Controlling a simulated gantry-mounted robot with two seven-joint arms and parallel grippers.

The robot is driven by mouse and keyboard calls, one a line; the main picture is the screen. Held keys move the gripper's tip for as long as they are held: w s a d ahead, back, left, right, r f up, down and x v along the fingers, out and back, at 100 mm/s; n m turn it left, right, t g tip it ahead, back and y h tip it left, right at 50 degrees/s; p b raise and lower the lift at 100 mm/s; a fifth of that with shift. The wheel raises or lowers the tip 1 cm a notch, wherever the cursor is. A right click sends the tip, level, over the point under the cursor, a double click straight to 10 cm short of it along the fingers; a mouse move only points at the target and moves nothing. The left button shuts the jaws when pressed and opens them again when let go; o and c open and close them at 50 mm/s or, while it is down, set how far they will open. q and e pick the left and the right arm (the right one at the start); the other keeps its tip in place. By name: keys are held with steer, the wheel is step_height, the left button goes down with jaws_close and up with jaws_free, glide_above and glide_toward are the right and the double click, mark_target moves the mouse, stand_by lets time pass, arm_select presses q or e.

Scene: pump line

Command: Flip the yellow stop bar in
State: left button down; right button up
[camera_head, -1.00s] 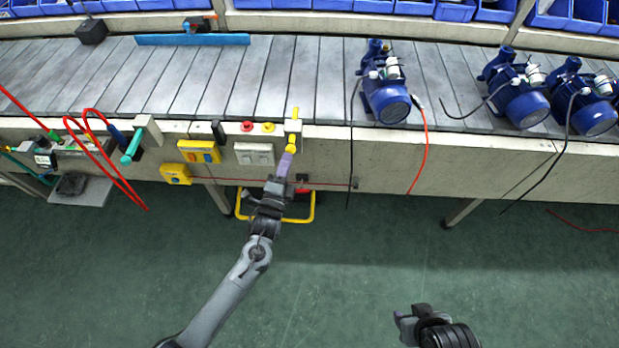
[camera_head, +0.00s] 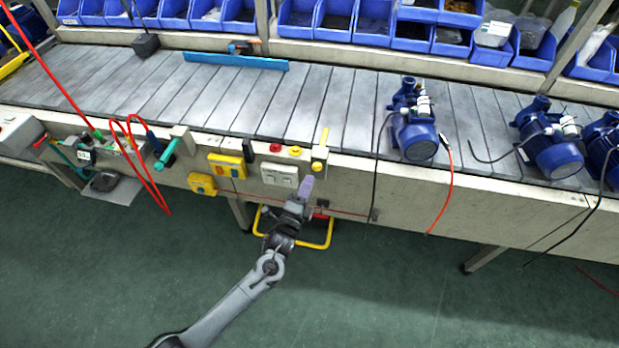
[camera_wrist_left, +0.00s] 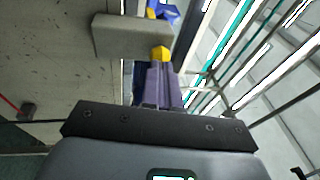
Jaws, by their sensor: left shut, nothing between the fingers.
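In the left wrist view the fingers (camera_wrist_left: 160,82) point at a yellow part (camera_wrist_left: 160,53) beside the grey block (camera_wrist_left: 128,38); contact cannot be told there. My right gripper is not in view.
A red button (camera_head: 275,148), a yellow button (camera_head: 295,151) and a white switch box (camera_head: 279,174) are left of the block. A blue pump (camera_head: 415,130) with hanging cables stands on the belt to the right. A yellow tubular frame (camera_head: 329,235) is below. Open floor lies in front.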

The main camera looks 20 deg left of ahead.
arm_select(q)
steer(key=d+p+v, duration=0.1)
steer(key=p+v, duration=0.1)
steer(key=v, duration=0.9)
steer(key=shift+s+a+f, duration=0.15)
steer(key=shift+s+a, duration=0.2)
steer(key=shift+s, duration=0.1)
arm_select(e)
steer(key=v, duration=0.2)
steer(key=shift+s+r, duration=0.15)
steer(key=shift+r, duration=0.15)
arm_select(q)
steer(key=s+f+g, duration=0.1)
steer(key=s+f, duration=0.3)
steer(key=s, duration=0.1)
steer(key=s+a+r+n+g+y, duration=0.1)
steer(key=s+a+r+n+g, duration=0.15)
steer(key=s+n+g, duration=0.75)
steer(key=s+a+r+n+g+y, duration=0.15)
steer(key=s+r+n+g, duration=0.4)
steer(key=s, duration=0.65)
step_height(320, 180, up, 37)
steer(key=n+p, duration=0.1)
steer(key=p, duration=3.7)
steer(key=shift+w+a+h, duration=0.15)
steer(key=shift+a+h, duration=0.05)
steer(key=shift+h, duration=0.25)
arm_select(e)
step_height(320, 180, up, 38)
